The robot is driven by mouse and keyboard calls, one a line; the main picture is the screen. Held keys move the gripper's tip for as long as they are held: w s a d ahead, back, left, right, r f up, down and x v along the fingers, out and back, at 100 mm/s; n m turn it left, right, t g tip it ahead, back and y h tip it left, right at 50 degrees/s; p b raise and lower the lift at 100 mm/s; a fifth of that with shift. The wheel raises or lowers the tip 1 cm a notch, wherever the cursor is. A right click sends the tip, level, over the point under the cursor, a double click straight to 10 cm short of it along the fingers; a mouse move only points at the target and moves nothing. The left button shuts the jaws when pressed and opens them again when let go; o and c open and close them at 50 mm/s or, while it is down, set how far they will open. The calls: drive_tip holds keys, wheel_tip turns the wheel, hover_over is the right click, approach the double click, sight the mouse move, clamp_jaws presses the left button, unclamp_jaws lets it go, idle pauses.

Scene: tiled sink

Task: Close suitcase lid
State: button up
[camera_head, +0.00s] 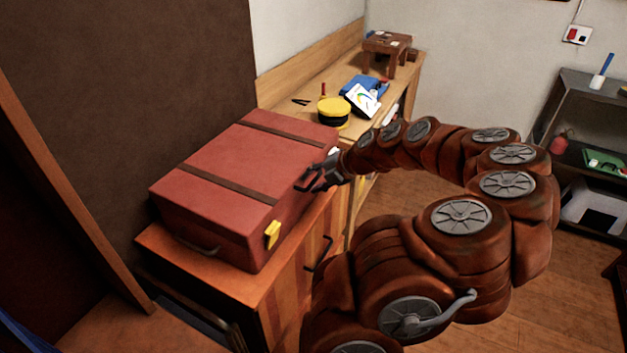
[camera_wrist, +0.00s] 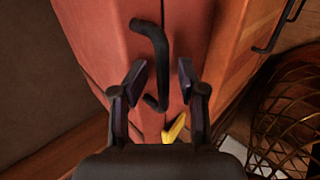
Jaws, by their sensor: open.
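The red suitcase (camera_head: 230,170) with two dark straps lies flat on the wooden cabinet. Its lid (camera_head: 248,160) looks down on the body; I cannot tell whether it is fully shut. A yellow latch (camera_head: 272,235) is on the front face and also shows in the wrist view (camera_wrist: 176,127). My gripper (camera_head: 312,180) is at the front face, near its far right end. In the wrist view my open gripper (camera_wrist: 161,80) has its fingers on either side of a black handle (camera_wrist: 153,45) on the red face. Contact with the handle is unclear.
The cabinet top (camera_head: 160,245) runs under the suitcase. A wooden bench (camera_head: 305,82) beyond holds a yellow round container (camera_head: 333,112), a blue item and a small stool (camera_head: 386,45). A brown wall is close behind. A wire basket (camera_wrist: 285,125) stands at the wrist view's right.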

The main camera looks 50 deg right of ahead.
idle(0.5)
drive_tip(key=shift+b+v, duration=0.9)
drive_tip(key=shift+b, duration=0.15)
drive_tip(key=shift+s+d+r+b, duration=0.1)
drive_tip(key=shift+s+r+b, duration=0.4)
drive_tip(key=shift+s+b, duration=0.1)
drive_tip(key=shift+b+v, duration=1.7)
drive_tip(key=shift+v, duration=1.1)
drive_tip(key=shift+w+r, duration=0.1)
